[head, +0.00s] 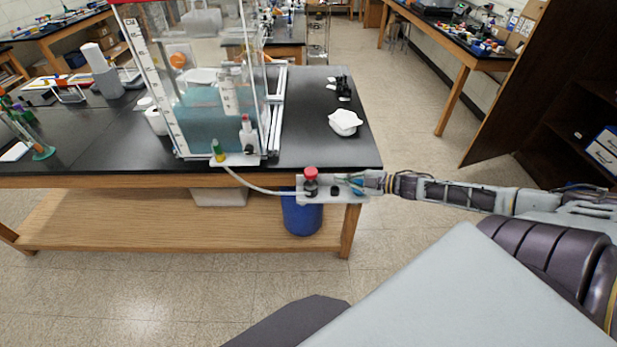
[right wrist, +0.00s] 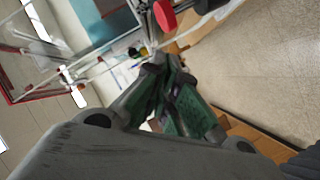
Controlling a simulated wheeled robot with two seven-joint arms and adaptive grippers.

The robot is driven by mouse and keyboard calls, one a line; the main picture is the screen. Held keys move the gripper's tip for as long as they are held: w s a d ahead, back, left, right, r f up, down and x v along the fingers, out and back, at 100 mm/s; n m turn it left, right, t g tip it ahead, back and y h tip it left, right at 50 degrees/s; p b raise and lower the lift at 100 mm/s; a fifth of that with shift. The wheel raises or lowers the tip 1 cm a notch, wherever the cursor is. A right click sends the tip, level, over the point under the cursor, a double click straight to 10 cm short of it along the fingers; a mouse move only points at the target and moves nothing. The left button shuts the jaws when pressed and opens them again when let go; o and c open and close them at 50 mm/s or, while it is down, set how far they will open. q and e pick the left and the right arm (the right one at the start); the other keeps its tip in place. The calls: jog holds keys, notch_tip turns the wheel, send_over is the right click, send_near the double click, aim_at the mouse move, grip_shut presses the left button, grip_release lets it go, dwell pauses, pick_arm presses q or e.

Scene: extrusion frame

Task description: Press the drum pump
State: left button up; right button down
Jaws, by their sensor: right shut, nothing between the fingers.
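The pump has a round red cap (head: 310,173) on a dark stem, mounted on a light plate (head: 322,196) at the front edge of the bench. A pale hose (head: 255,187) runs from it to the base of the clear tank. My right gripper (head: 352,184) is just right of the red cap, at about plate height. In the right wrist view its dark green fingers (right wrist: 155,70) are closed together and empty. The red cap (right wrist: 165,15) shows there beyond the fingertips, apart from them. My left gripper is not in view.
A clear tank (head: 205,105) with bluish liquid and a metal frame stands on the black bench (head: 310,145). A white lump (head: 345,122) lies near the bench's right end. A blue bin (head: 301,215) is under the pump. The floor to the right is open.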

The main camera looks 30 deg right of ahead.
aim_at(314, 177)
jog(key=shift+s+a+r+n+y, duration=0.3)
jog(key=shift+s+a+r+y, duration=0.2)
jog(key=shift+a+r+y, duration=0.3)
jog(key=shift+w+a+f, duration=0.1)
jog(key=shift+w, duration=0.05)
jog(key=shift+w+a+f+b, duration=0.35)
jog(key=shift+w+a+f, duration=0.4)
jog(key=shift+w, duration=0.85)
jog(key=shift+w+a+f+b, duration=0.3)
jog(key=shift+w+a+f, duration=0.4)
jog(key=shift+w, duration=0.85)
jog(key=shift+w+a+f+b, duration=0.35)
jog(key=shift+w+a+f, duration=0.4)
jog(key=shift+w, duration=0.85)
jog(key=shift+d, duration=0.1)
jog(key=shift+f, duration=0.1)
